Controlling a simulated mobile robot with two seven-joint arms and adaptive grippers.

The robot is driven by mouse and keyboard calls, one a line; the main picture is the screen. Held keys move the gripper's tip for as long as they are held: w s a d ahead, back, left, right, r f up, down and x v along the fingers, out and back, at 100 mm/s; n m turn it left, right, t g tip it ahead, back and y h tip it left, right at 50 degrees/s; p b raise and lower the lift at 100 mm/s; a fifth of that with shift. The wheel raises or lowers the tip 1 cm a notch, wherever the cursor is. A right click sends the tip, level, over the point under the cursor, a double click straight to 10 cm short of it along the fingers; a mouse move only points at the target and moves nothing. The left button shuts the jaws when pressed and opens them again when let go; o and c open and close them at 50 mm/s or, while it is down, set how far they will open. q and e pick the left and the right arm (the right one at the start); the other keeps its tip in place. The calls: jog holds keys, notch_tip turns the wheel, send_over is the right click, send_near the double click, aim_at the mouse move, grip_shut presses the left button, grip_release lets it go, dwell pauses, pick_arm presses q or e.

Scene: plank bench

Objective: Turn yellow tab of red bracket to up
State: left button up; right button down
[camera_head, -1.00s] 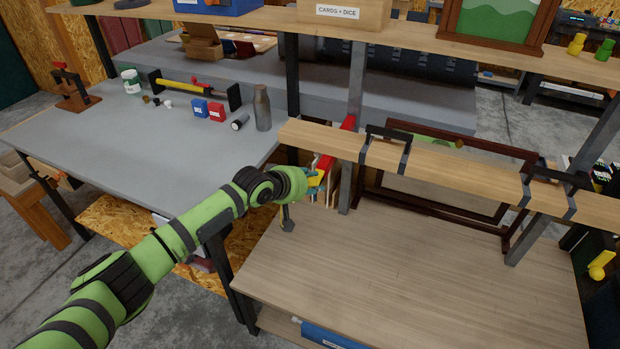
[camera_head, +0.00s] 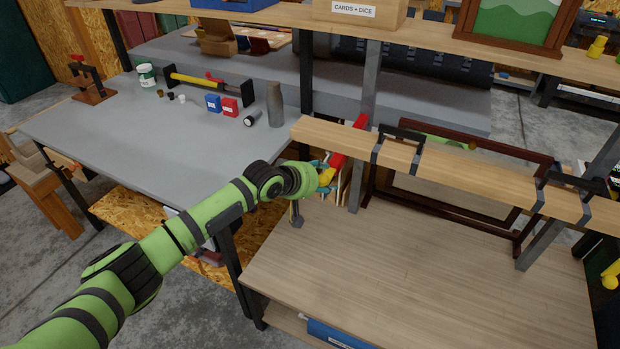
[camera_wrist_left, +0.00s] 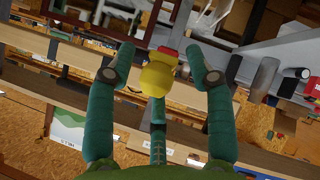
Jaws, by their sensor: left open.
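The red bracket (camera_head: 359,122) sits at the left end of the wooden rail, and a red part of it hangs on the near side. Its yellow tab is mostly hidden behind my left gripper (camera_head: 325,175) in the head view. In the left wrist view the yellow tab (camera_wrist_left: 157,78) shows large, with a bit of red bracket (camera_wrist_left: 168,50) behind it. My left gripper (camera_wrist_left: 160,66) is open, with two teal fingers on either side of the tab and a third below it. Gaps show between the two side fingers and the tab. My right gripper is not in view.
The wooden rail (camera_head: 455,165) runs right from the bracket with dark clamps on it. A grey post (camera_head: 368,85) stands close to the bracket. The lower wooden bench top (camera_head: 400,265) is mostly clear. A grey table (camera_head: 140,150) with small items lies to the left.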

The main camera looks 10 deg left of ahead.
pick_arm(q)
jog(key=v, duration=1.1)
jog(key=shift+s+r, duration=0.2)
jog(key=shift+d, duration=0.1)
